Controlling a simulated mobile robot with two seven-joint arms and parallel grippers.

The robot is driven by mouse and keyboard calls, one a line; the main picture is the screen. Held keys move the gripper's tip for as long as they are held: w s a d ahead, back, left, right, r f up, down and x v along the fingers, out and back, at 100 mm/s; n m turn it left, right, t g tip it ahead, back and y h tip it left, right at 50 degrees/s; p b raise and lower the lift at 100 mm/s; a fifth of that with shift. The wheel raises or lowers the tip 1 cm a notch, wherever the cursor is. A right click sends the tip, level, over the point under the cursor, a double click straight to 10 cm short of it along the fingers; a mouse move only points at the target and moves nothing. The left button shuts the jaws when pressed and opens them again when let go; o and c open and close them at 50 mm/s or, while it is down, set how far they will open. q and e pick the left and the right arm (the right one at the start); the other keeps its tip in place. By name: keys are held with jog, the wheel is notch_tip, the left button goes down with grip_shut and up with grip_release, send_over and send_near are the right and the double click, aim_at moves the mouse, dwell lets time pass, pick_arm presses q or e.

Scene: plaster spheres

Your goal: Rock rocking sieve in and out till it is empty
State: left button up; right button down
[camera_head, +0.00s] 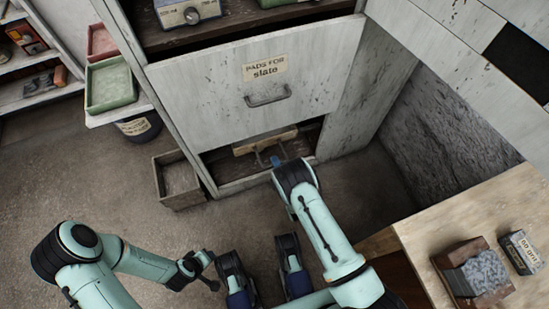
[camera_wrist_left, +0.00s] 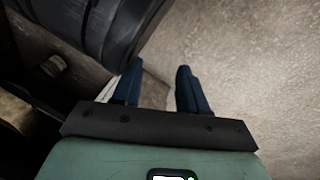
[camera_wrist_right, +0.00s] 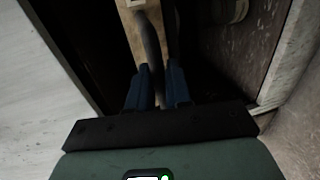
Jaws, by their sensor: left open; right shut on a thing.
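The rocking sieve shows only in part as a pale wooden bar (camera_head: 250,147) inside the low opening of the grey cabinet. In the right wrist view the wooden bar (camera_wrist_right: 130,25) carries a dark grip (camera_wrist_right: 150,45). My right gripper (camera_head: 276,161) reaches into the opening from the front; its blue fingers (camera_wrist_right: 159,82) are shut on the dark grip. The inside of the sieve and any contents are hidden. My left gripper (camera_head: 210,272) hangs low over the floor, away from the sieve; its fingers (camera_wrist_left: 157,75) are open and empty.
A closed drawer front (camera_head: 310,80) labelled "pads for slate" is above the opening. A wooden box (camera_head: 178,182) stands on the floor left of it.

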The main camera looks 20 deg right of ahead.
pick_arm(q)
jog(key=shift+w, duration=0.1)
pick_arm(e)
jog(key=shift+s+f, duration=0.15)
jog(key=c, duration=1.2)
grip_release()
pick_arm(q)
jog(key=shift+r, duration=0.1)
jog(key=s+d+r+g+p, duration=0.1)
jog(key=s+d+r+p, duration=0.1)
jog(key=s+r+p, duration=0.1)
jog(key=shift+s+d+r+h+p, duration=0.3)
jog(key=shift+d+r+h+p, duration=0.1)
jog(key=shift+r, duration=0.3)
pick_arm(e)
jog(key=v, duration=1.3)
jog(key=shift+s, duration=0.15)
jog(key=shift+o, duration=0.3)
